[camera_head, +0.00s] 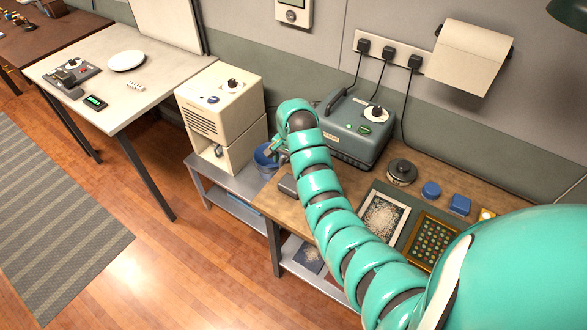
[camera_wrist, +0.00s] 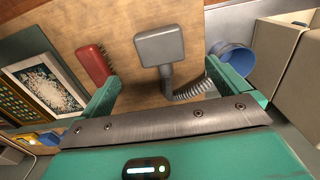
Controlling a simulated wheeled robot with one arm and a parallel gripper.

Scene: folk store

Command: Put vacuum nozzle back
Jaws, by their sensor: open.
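The vacuum nozzle (camera_wrist: 160,46), a grey flat rectangular head with a short neck, lies on the wooden tabletop in the wrist view. A ribbed grey hose (camera_wrist: 190,90) runs beside its neck and passes partly behind my gripper. My gripper (camera_wrist: 164,76) is open and empty, its two green fingers on either side of the neck in the picture; I cannot tell the height gap. In the head view, the nozzle (camera_head: 288,185) is partly hidden by my arm, and my gripper (camera_head: 275,147) shows small above the bench's left end. A blue-grey machine (camera_head: 350,133) with a dial stands behind it.
A red brush (camera_wrist: 94,63) lies left of the nozzle in the wrist view. A blue bucket (camera_head: 265,160) stands on a lower shelf beside a beige box unit (camera_head: 222,112). Framed prints, a gold-framed board (camera_head: 432,240) and blue containers (camera_head: 431,190) occupy the bench's right side.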

